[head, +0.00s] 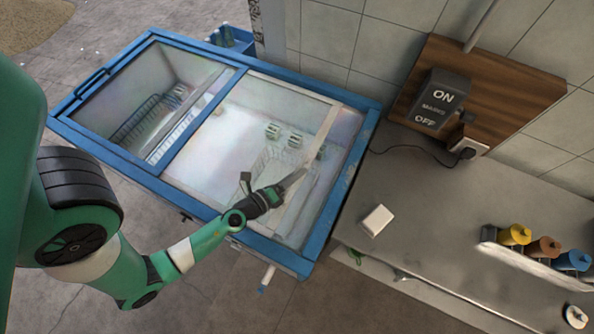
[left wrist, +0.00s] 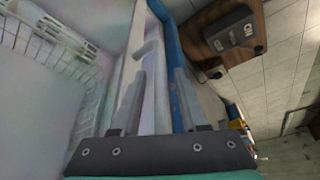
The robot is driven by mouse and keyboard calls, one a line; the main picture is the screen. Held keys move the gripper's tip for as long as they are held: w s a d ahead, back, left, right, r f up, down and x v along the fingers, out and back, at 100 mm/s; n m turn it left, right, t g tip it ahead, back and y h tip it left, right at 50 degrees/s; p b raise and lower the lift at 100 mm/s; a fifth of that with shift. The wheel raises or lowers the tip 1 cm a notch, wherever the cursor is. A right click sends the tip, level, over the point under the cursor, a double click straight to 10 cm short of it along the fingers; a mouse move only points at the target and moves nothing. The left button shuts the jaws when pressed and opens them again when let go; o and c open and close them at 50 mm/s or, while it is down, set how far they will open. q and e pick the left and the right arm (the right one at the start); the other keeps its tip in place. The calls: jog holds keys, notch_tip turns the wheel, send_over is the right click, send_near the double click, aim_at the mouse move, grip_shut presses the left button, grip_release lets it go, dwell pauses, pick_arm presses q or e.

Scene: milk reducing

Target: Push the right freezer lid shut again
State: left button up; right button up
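The right freezer lid (head: 291,94) is a glass pane with a cream frame on the blue-rimmed freezer (head: 360,150). Its right frame edge stands a little short of the freezer's right rim, leaving a strip between them. My left gripper (head: 297,178) reaches over the front of the freezer to this right edge. In the left wrist view its two fingers (left wrist: 160,76) are spread with nothing clamped between them. A pale frame bar shows by the left finger, and the blue rim by the right finger. Whether a finger touches the lid is unclear. My right gripper is not in view.
The left lid (head: 190,70) covers the freezer's left side. A grey counter (head: 450,200) to the right holds a white block (head: 377,220) and colored spools (head: 543,248). A switch box (head: 440,100) is on the wall.

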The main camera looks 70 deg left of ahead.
pick_arm(q)
grip_shut()
dwell(1.2)
